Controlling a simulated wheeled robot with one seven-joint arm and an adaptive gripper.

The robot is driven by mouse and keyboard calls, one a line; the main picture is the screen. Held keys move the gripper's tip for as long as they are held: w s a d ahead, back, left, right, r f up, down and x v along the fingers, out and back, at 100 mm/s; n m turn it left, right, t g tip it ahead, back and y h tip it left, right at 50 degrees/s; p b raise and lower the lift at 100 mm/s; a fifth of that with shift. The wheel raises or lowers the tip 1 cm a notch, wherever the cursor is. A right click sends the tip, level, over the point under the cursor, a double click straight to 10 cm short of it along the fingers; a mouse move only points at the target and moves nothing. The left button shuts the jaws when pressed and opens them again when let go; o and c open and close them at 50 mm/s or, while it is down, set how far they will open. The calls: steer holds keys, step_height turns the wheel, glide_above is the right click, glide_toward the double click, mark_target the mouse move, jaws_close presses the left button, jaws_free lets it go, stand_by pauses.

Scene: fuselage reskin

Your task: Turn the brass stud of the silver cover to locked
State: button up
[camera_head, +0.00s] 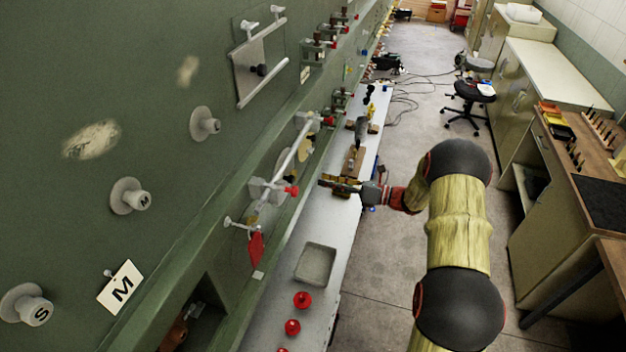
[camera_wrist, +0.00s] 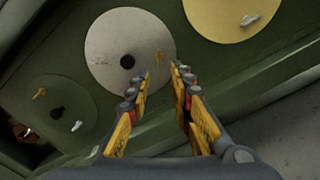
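The silver cover (camera_wrist: 105,48) is a round, pale grey disc on the green panel in the wrist view, with a black knob (camera_wrist: 127,61) on it. A small brass stud (camera_wrist: 160,57) sits near its right edge, just beyond my fingertips. My gripper (camera_wrist: 157,78) is open and empty, its orange-and-black fingers apart and pointing at the right part of the cover. I cannot tell which marking the stud points to. My gripper also shows in the head view (camera_head: 341,185), by the green wall above the bench; there I cannot make out the stud.
A cream disc (camera_wrist: 230,12) with a silver stud lies at upper right, and a dark green disc (camera_wrist: 58,98) with a black knob at left. In the head view, a pale rail (camera_head: 292,150) with red clamps runs near my gripper. A grey tray (camera_head: 315,264) stands on the bench.

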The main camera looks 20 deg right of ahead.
steer(key=shift+v, duration=1.35)
